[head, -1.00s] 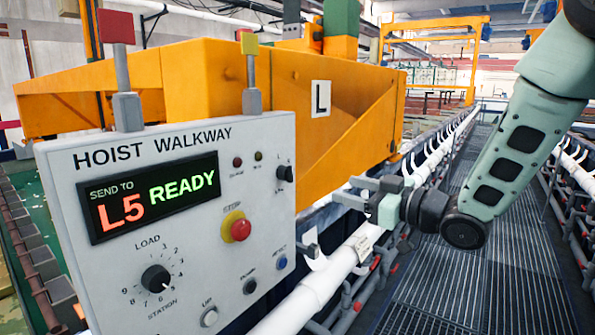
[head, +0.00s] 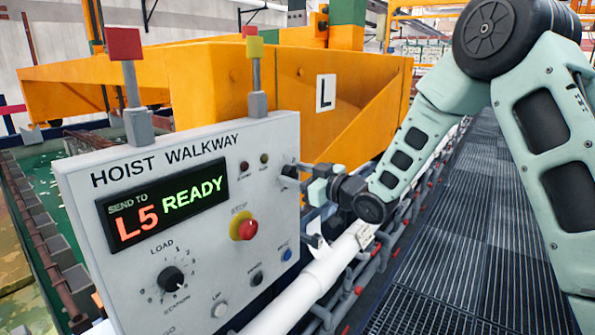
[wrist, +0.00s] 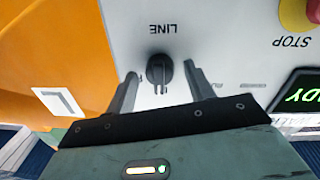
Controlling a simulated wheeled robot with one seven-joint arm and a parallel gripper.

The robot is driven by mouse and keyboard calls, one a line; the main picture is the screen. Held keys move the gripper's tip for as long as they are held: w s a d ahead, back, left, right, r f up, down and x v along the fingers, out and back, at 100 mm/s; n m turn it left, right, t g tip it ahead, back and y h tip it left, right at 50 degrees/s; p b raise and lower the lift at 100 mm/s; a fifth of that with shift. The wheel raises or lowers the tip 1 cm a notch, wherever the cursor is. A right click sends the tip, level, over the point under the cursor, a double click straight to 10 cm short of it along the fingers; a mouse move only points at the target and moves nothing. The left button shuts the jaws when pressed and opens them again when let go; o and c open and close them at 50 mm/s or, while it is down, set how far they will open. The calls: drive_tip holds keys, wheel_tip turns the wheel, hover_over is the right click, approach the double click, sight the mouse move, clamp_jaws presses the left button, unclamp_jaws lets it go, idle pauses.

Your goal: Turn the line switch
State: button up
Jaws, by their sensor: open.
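The line switch (wrist: 160,70) is a small black rotary knob under the LINE label, upside down in the wrist view. In the head view the line switch (head: 289,172) is at the panel's upper right edge, partly hidden by my gripper. My gripper (wrist: 160,71) is open, with one finger on each side of the knob and a gap visible on both sides. In the head view my gripper (head: 302,180) reaches the panel from the right. How deep the fingertips stand over the knob is hard to tell.
The grey hoist walkway panel (head: 85,215) carries a display (head: 165,205) reading "SEND TO L5 READY", a red stop button (head: 247,229) on yellow, and a load station dial (head: 171,279). An orange hoist beam (head: 210,85) stands behind. A white pipe (head: 315,285) runs below my gripper.

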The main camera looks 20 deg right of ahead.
drive_tip(key=c, duration=1)
drive_tip(key=shift+o, duration=0.2)
drive_tip(key=shift+m, duration=0.4)
drive_tip(key=m, duration=0.4)
drive_tip(key=shift+w+m+b, duration=0.1)
drive_tip(key=shift+m+b, duration=0.2)
drive_tip(key=shift+b, duration=0.1)
drive_tip(key=m+p, duration=0.1)
drive_tip(key=m, duration=0.3)
drive_tip(key=shift+r, duration=0.1)
drive_tip(key=shift+m+g+p, duration=0.3)
drive_tip(key=shift+m+p, duration=0.15)
drive_tip(key=shift+m, duration=0.65)
